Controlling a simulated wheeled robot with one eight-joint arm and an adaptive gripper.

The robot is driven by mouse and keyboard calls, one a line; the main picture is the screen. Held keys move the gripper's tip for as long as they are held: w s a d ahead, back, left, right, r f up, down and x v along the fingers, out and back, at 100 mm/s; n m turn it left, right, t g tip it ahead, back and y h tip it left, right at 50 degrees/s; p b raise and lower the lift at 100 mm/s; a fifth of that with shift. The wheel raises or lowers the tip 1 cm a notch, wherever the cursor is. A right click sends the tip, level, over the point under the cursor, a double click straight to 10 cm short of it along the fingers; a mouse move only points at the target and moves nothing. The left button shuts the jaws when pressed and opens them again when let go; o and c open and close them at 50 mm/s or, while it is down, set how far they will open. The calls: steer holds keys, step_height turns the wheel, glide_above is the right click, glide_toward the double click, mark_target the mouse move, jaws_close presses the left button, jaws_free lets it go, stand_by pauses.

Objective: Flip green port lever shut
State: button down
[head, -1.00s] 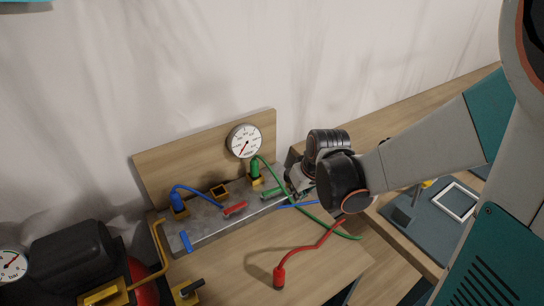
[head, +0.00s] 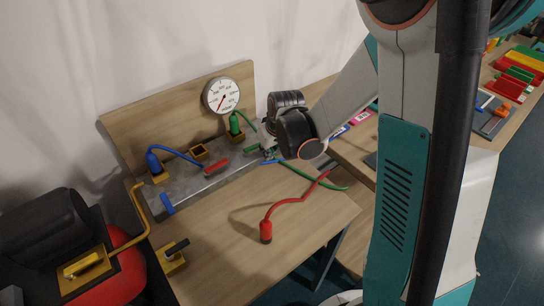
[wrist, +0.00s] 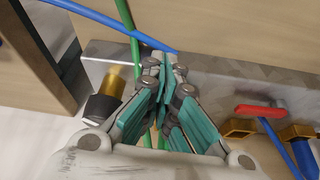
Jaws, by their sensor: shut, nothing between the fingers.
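The green lever (head: 251,148) lies at the right part of the grey manifold block (head: 196,183) in the head view, below the green plug (head: 234,122) seated in its port. My gripper (head: 268,153) is just right of the green lever, low by the block's right end; I cannot tell whether they touch. In the wrist view my gripper (wrist: 165,65) has its fingers together and empty, over the block's edge. The green hose (wrist: 128,20) runs behind the fingers there. The green lever cannot be made out clearly in that view.
A red lever (head: 216,167) and a blue lever (head: 167,203) sit on the block, with a blue plug (head: 153,160) in the left port. A red plug (head: 266,232) with its hose lies on the bench. A gauge (head: 221,96) stands behind. The bench front is mostly clear.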

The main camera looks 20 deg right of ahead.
steer(key=shift+w, duration=0.2)
steer(key=shift+w, duration=0.8)
steer(key=shift+r, duration=0.1)
